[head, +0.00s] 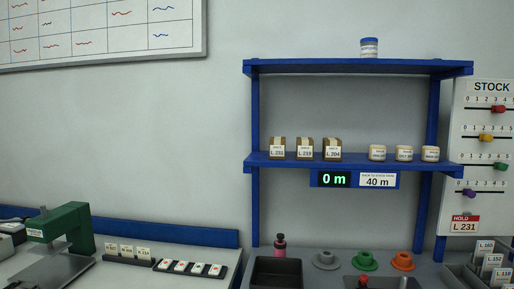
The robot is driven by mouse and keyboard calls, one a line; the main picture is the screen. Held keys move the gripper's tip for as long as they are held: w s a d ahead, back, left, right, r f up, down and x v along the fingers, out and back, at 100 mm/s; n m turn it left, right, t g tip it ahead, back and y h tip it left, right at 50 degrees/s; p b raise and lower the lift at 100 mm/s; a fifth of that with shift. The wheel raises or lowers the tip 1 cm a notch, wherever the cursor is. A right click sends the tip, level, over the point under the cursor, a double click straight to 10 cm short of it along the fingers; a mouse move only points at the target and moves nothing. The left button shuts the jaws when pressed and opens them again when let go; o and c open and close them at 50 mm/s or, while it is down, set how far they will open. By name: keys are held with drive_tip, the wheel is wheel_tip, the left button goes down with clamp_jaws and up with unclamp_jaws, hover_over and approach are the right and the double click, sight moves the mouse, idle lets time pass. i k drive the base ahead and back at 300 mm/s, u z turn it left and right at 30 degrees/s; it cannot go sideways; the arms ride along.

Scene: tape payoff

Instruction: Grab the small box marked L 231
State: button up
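Three small brown boxes with white labels stand in a row on the lower blue shelf (350,162) in the head view. The leftmost box (278,142) has a label that appears to read L 231. The middle box (305,143) appears to read L 219, and the right one (332,143) L 204. The boxes stand upright with small gaps between them. A red HOLD tag (465,223) at the lower part of the stock board also reads L 231. My gripper is not in view.
Three round labelled jars (404,153) share the shelf to the right; another jar (369,47) stands on the top shelf. A display (334,179) reading 0 m hangs below.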

sight(277, 143)
drive_tip(key=i, duration=0.9)
